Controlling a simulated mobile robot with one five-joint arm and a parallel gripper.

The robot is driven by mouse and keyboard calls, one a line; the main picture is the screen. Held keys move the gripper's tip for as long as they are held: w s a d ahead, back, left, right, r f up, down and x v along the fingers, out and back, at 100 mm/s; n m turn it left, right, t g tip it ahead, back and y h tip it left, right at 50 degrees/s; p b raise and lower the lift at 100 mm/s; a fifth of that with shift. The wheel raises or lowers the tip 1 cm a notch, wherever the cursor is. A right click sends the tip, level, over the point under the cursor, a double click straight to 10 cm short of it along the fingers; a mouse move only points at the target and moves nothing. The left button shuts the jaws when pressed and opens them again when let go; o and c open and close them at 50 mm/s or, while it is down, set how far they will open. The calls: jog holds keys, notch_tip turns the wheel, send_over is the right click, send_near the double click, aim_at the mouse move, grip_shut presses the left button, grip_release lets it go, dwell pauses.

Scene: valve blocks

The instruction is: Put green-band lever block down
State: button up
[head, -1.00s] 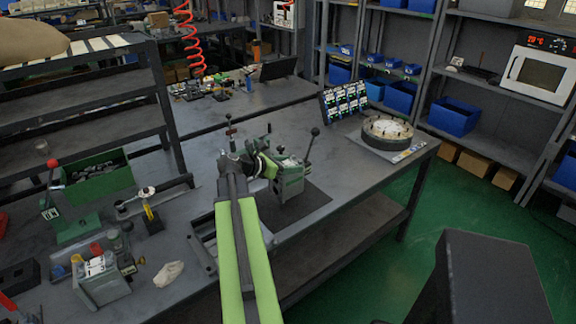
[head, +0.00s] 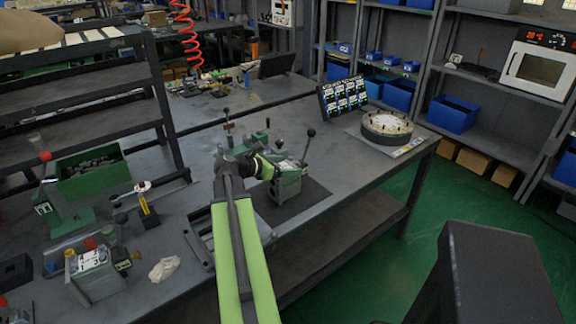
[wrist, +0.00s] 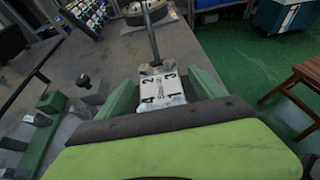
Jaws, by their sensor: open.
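The green-band lever block (head: 287,183) is a grey-green block with a tall black-knobbed lever. It appears upright on the dark mat (head: 312,198) near the bench's front edge. My gripper (head: 266,167) is at its left side in the head view, and it is open. In the wrist view the block's white top plate (wrist: 162,88), marked with numbers, shows between green sides, and its lever rises beyond the plate. The inner jaw faces are hidden, so any contact with the block cannot be told.
A round dial fixture (head: 387,127) and a rack of small labelled parts (head: 343,95) stand to the right and behind. Another lever block (head: 95,273), a green bin (head: 92,172) and a white rag (head: 165,269) are at left. A thin lever (head: 228,122) stands behind my gripper.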

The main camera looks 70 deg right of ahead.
jog(key=p+v, duration=0.4)
jog(key=v, duration=0.7)
jog(key=shift+w+a+r, duration=0.15)
jog(key=shift+a+r, duration=0.05)
jog(key=shift+a, duration=0.1)
jog(key=shift+r, duration=0.1)
